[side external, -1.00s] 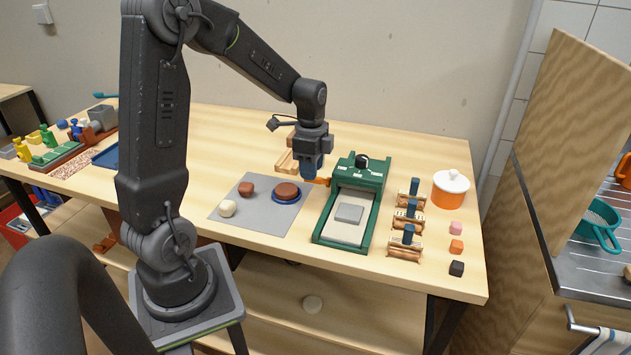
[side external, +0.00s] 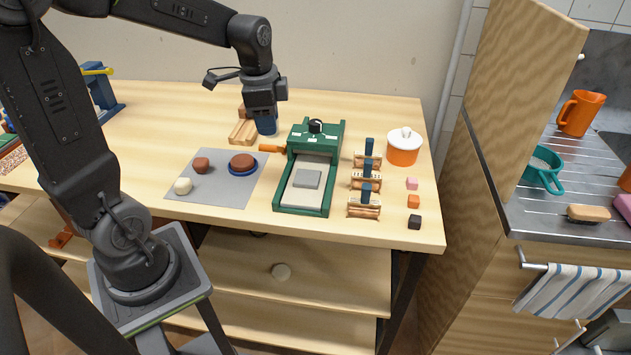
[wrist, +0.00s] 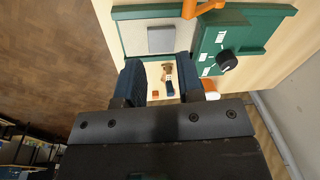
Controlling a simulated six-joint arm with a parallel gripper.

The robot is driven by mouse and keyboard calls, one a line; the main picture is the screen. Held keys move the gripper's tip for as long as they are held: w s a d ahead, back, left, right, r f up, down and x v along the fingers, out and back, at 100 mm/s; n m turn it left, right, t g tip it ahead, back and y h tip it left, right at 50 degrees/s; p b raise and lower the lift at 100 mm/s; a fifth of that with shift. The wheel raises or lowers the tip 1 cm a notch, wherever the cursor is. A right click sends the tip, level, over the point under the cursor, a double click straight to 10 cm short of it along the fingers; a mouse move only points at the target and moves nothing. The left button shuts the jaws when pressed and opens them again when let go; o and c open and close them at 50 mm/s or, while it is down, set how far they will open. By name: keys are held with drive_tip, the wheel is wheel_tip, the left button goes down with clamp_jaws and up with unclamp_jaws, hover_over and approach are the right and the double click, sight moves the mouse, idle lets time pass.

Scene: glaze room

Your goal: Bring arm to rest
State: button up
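My gripper (side external: 266,128) has dark blue fingers and hangs pointing down, just above and behind the orange handle (side external: 272,148) of the green press (side external: 295,190). In the wrist view my gripper (wrist: 161,82) has its two fingers apart, with nothing held between them. The press has a black knob (side external: 315,126) and a grey slab (side external: 307,179) on its pale bed. The wrist view also shows the orange handle (wrist: 205,8) at its top edge, clear of the fingers.
A grey mat (side external: 215,190) holds a white ball, a brown lump and a brown disc on a blue plate. Wooden racks (side external: 365,183) with blue-handled tools, an orange lidded pot (side external: 404,150) and small cubes stand to the right. A wooden partition (side external: 520,90) rises beyond the table.

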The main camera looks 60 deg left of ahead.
drive_tip(key=s+d+r+n+t, duration=0.4)
drive_tip(key=s+d+n, duration=0.2)
drive_tip(key=s+d, duration=0.5)
drive_tip(key=shift+s+d+r+n+h, duration=0.3)
drive_tip(key=shift+d+r+n, duration=0.1)
drive_tip(key=shift+d, duration=0.7)
drive_tip(key=shift+o, duration=0.5)
drive_tip(key=shift+w, duration=0.1)
